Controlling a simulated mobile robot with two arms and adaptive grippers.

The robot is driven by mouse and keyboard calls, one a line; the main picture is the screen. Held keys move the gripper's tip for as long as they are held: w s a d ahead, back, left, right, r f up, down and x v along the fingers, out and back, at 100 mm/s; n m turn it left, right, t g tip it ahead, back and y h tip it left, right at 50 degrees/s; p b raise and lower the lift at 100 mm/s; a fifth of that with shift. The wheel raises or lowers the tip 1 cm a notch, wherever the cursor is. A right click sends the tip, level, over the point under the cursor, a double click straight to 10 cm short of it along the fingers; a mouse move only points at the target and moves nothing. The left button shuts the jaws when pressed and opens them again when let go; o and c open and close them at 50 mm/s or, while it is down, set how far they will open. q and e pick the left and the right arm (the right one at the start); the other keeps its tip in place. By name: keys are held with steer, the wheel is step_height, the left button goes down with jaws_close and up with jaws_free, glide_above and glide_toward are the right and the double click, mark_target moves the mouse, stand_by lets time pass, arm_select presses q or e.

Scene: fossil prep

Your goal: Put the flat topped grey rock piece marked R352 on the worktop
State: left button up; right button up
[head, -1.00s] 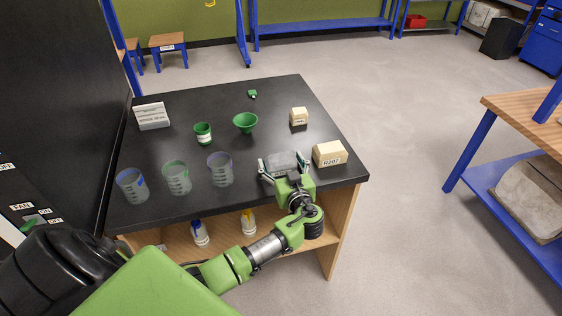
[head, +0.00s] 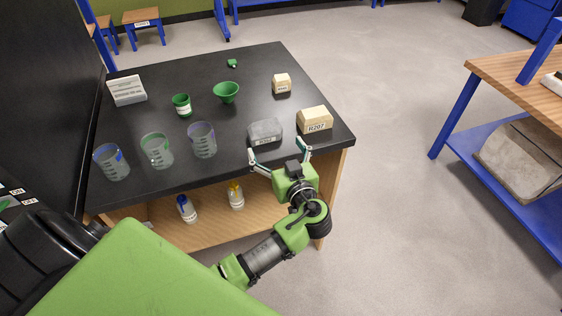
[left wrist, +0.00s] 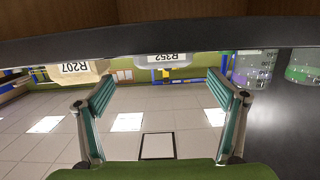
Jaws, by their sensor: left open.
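The flat topped grey rock piece (head: 265,131) rests on the black worktop (head: 226,127) near its front right edge. It also shows at the top of the left wrist view (left wrist: 168,60), where its label reads R352. My left gripper (head: 278,151) is open and empty, just in front of the rock at the worktop's front edge. In the left wrist view my left gripper (left wrist: 162,80) has its fingers spread, with the rock beyond and between them, apart from both. My right gripper is not in view.
A tan block marked R207 (head: 315,119) sits close to the right of the rock. Measuring beakers (head: 202,141) stand to the left. A green funnel (head: 226,92), green cup (head: 181,105) and smaller tan block (head: 282,83) stand farther back. A wooden bench (head: 530,85) is at right.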

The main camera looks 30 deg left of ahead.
arm_select(q)
steer(key=shift+b+v, duration=0.35)
steer(key=shift+v, duration=1.8)
steer(key=shift+a, duration=0.1)
